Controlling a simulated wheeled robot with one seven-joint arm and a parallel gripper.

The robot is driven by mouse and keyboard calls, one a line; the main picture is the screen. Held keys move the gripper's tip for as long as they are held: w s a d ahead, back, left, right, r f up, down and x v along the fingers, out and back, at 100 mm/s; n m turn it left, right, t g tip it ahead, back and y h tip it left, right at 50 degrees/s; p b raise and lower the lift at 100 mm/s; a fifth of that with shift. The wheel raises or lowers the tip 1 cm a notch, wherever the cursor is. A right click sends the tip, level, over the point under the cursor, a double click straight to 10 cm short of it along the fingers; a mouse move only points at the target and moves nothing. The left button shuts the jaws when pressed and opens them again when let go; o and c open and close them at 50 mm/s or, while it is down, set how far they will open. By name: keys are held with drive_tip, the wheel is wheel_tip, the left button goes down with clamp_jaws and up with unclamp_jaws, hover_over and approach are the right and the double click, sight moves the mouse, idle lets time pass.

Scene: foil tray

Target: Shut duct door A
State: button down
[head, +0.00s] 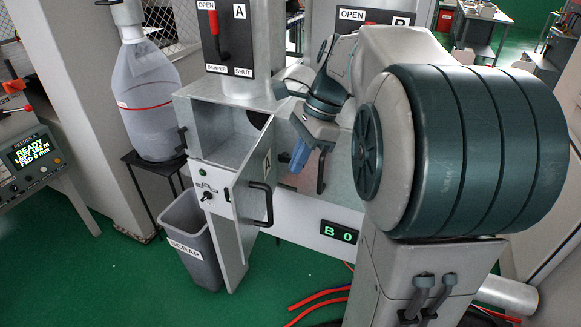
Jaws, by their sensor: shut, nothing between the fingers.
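Duct door A (252,187) is a grey metal panel with an "A" label and a black bar handle (262,204). It stands open, swung out from the front of the grey duct box (212,112), whose hollow inside shows. My gripper (299,158), with bluish fingers, is shut and empty. It points down to the right of the door's label and above the handle's level. I cannot tell whether it touches the door, but I see a small gap in the picture. My arm covers part of the space behind.
A damper panel (227,40) with a red-handled lever is above the box. A scrap bin (191,240) stands below left, and a clear bottle (146,95) on a black stand is left. Red hoses (318,298) lie on the green floor. Another dark handle (321,172) is behind my gripper.

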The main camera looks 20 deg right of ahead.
sight(269, 188)
drive_tip(key=x, duration=0.8)
drive_tip(key=shift+a+f, duration=0.25)
drive_tip(key=shift+f, duration=0.1)
